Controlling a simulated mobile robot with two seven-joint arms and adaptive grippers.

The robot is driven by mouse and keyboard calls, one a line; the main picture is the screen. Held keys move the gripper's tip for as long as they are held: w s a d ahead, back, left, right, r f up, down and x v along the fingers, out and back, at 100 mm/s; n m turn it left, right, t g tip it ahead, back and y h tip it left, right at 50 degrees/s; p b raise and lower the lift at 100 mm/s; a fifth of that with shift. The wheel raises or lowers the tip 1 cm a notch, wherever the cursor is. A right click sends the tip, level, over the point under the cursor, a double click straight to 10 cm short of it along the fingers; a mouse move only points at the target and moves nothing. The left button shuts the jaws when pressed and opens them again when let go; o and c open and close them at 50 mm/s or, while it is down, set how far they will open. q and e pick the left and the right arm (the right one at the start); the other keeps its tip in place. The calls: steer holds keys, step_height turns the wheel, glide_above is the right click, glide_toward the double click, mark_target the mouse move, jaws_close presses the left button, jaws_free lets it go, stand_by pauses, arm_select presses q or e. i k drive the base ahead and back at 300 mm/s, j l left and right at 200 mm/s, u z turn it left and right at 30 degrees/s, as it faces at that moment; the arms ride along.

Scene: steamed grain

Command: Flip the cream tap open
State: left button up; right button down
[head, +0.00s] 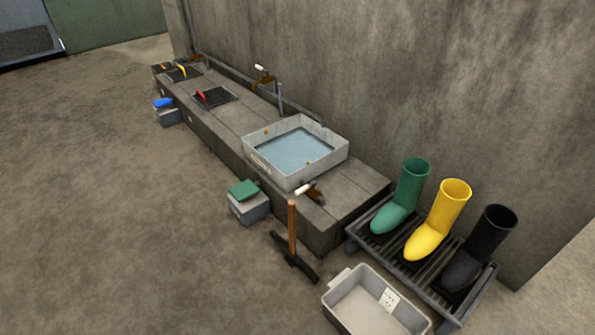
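Two brown fittings with cream handles are in the head view. One cream tap (261,68) is at the back, near the wall above the stone bench, beside a grey upright pipe. Another cream-handled fitting (303,189) is at the near end of the bench, in front of the water basin. I cannot tell from this distance whether either is open or shut. Neither of my grippers is in view.
A grey basin of water (252,143) sits on the stone bench (345,205). A wooden-handled tool (292,228) stands in front. Green (407,195), yellow (441,220) and black (483,247) boots stand on a rack, beside a grey tub (345,315). The left floor is clear.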

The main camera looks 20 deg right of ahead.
mark_target(314, 183)
steer(key=i+z, duration=0.3)
steer(key=i, duration=0.7)
steer(key=i+j, duration=0.35)
steer(key=i, duration=0.1)
